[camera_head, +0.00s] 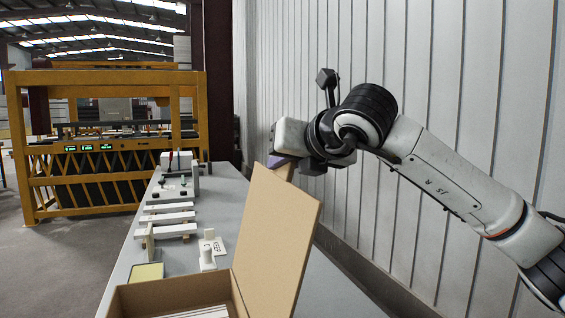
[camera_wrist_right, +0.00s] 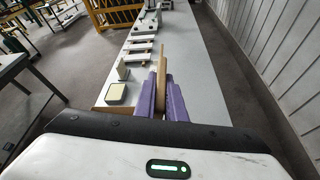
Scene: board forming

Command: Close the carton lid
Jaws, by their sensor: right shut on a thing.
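The open cardboard carton (camera_head: 122,300) stands at the near end of the table, with its lid (camera_head: 275,235) raised steeply on its right side. White flat pieces (camera_head: 205,313) lie inside the carton. My right gripper (camera_head: 281,162) is at the lid's far upper part, partly hidden behind it. In the right wrist view, the purple fingers of my right gripper (camera_wrist_right: 161,98) are shut on a tan cardboard edge, the lid (camera_wrist_right: 162,68) seen edge-on. My left gripper is not in view.
The grey table (camera_head: 130,255) carries white slatted pieces (camera_head: 168,218), a yellow-topped block (camera_head: 146,272), a white upright fixture (camera_head: 208,257) and a machine (camera_head: 180,183) farther back. A ribbed wall (camera_head: 420,100) runs along the right. An orange frame (camera_head: 110,75) stands behind.

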